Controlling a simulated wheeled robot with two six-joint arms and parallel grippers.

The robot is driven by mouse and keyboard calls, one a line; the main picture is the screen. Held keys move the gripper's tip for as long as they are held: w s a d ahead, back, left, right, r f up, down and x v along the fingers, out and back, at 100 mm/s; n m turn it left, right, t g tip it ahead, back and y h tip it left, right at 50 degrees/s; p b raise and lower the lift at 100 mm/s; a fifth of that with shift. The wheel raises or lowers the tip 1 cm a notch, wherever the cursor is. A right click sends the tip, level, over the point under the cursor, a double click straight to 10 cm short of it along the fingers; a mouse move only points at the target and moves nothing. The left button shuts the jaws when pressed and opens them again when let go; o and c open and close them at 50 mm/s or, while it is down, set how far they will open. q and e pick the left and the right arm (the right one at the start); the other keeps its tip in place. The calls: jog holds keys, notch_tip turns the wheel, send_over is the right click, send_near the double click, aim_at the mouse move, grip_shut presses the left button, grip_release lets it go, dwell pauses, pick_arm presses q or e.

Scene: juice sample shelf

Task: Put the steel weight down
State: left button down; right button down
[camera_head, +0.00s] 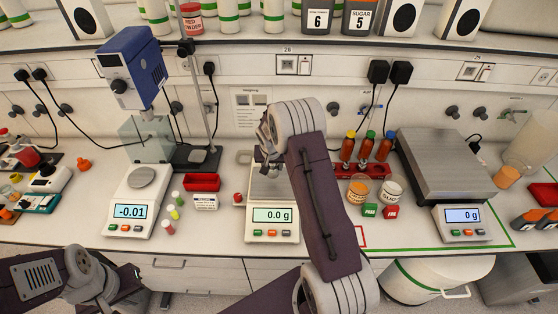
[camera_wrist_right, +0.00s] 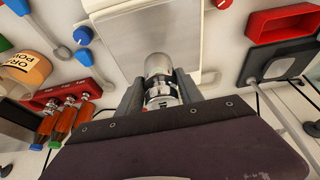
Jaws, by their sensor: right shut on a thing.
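The steel weight (camera_wrist_right: 158,65) is a shiny metal cylinder between the fingers of my right gripper (camera_wrist_right: 158,88) in the right wrist view. My right gripper (camera_head: 266,158) is shut on it over the back of the middle balance (camera_head: 272,214), whose display reads 0.0 g. In the head view the weight is mostly hidden by my gripper and arm. The balance's pale pan (camera_wrist_right: 150,28) lies beyond the weight in the wrist view. My left arm shows at the lower left of the head view; its fingers cannot be made out.
A left balance (camera_head: 131,213) reads -0.01. A red rack (camera_head: 362,171) with juice bottles stands right of the middle balance, with jars in front. A large scale (camera_head: 462,225) is further right. A red tray (camera_head: 202,183) and small vials stand to the left.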

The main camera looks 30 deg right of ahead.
aim_at(273, 172)
jog(key=shift+f+p, duration=0.25)
jog(key=shift+p, duration=0.05)
notch_tip(273, 172, down, 3)
jog(key=shift+d+r+p, duration=0.1)
jog(key=shift+r+p, duration=0.1)
jog(key=shift+p, duration=0.2)
jog(key=shift+w+f, duration=0.1)
jog(key=shift+f, duration=0.3)
jog(key=c, duration=0.8)
grip_release()
jog(key=shift+s+f, duration=0.1)
jog(key=shift+s, duration=0.1)
jog(key=shift+o, duration=0.2)
